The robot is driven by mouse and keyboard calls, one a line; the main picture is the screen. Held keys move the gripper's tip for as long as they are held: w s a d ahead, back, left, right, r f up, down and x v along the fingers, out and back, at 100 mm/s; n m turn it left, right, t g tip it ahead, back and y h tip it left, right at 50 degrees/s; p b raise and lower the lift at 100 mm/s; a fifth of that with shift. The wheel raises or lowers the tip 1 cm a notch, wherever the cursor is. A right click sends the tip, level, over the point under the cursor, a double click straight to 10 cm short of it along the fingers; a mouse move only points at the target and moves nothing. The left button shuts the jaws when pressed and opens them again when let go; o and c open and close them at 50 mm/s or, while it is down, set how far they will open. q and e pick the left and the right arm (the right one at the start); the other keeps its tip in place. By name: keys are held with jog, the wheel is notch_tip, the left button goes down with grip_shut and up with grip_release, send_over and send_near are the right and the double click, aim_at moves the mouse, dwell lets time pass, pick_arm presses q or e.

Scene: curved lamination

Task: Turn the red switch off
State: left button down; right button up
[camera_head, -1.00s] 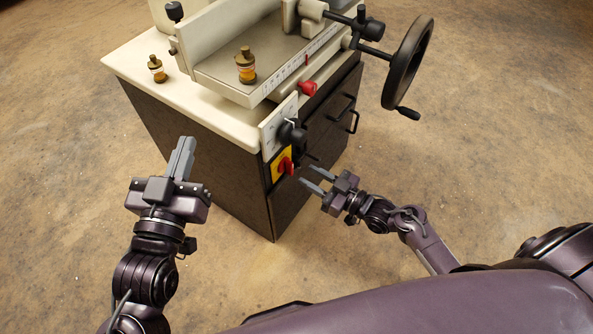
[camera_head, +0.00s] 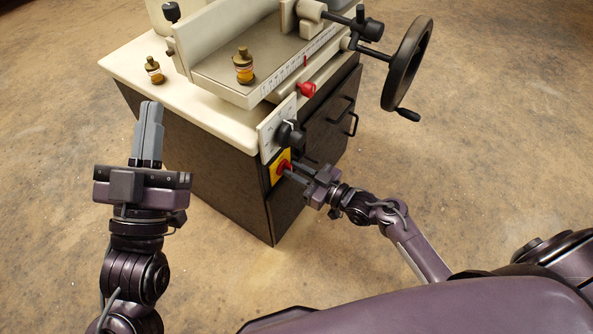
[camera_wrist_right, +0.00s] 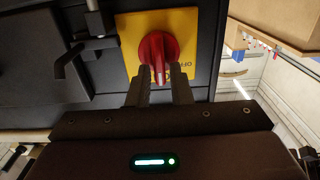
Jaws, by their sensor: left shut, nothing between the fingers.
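The red switch (camera_head: 284,167) is a rotary knob on a yellow plate (camera_head: 275,178) on the machine cabinet's front. In the right wrist view the red knob (camera_wrist_right: 158,52) has a raised grip bar and part of an "OFF" label beside it. My right gripper (camera_head: 292,173) is at the switch. In the right wrist view its fingers (camera_wrist_right: 160,84) are apart, one on each side of the bar's lower end; contact is not clear. My left gripper (camera_head: 150,106) is shut and empty, raised left of the cabinet, away from the switch.
A black knob (camera_head: 291,133) sits just above the switch. Black door handles (camera_head: 350,123) and a large handwheel (camera_head: 410,65) are to the right. Two small brass-topped oilers (camera_head: 244,68) stand on the machine. The floor around the cabinet is clear.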

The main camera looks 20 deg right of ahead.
grip_shut()
